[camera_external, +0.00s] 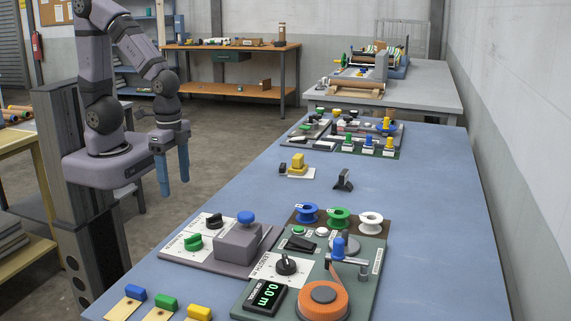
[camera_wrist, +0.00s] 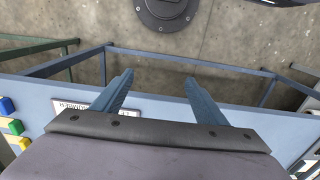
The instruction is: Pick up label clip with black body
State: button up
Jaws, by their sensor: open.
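A small black upright piece (camera_external: 343,181) stands alone on the blue table right of centre in the external view. It looks like the black-bodied label clip, but its details are too small to be sure. My gripper (camera_external: 175,186) hangs with its blue fingers pointing down, off the table's left edge and well left of the black piece. In the wrist view my gripper (camera_wrist: 158,77) is open and empty, with the floor and the table's edge frame beyond it. The black piece does not show there.
Blue (camera_external: 136,293), green (camera_external: 165,303) and yellow (camera_external: 199,312) clips lie at the front left. A grey block with a blue knob (camera_external: 246,217) and a green panel with spools (camera_external: 338,216) stand in front. A yellow-and-black part (camera_external: 297,164) lies left of the black piece. Clear table surrounds it.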

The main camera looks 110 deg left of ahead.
aim_at(344, 178)
jog(key=shift+c, duration=0.2)
jog(key=w+a+t, duration=0.2)
jog(key=w+a, duration=0.3)
jog(key=w, duration=0.3)
jog(key=w+a+t+y+p, duration=0.1)
jog(key=w+a+t, duration=0.1)
jog(key=w+a, duration=0.3)
jog(key=w+a+t+y+p, duration=0.1)
jog(key=w+a, duration=0.4)
jog(key=w, duration=0.6)
jog(key=shift+a+f+n+t, duration=0.15)
jog(key=shift+f+n+t, duration=0.15)
jog(key=shift+t, duration=0.6)
jog(key=w+a+t, duration=0.1)
jog(key=w+a, duration=0.1)
jog(key=w, duration=0.1)
jog(key=w+a+f+t+h+p, duration=0.1)
jog(key=w+a+t, duration=0.1)
jog(key=w+a, duration=0.1)
jog(key=w+a+m+t, duration=0.1)
jog(key=w+a+t, duration=0.1)
jog(key=w+a, duration=0.1)
jog(key=shift+w+a+f+h, duration=0.1)
jog(key=shift+f+h, duration=0.05)
jog(key=shift+h, duration=0.25)
jog(key=shift+w+a+f+t+h+p, duration=0.15)
jog(key=shift+a+t+h+p, duration=0.3)
jog(key=shift+t, duration=0.35)
jog(key=shift+d, duration=0.1)
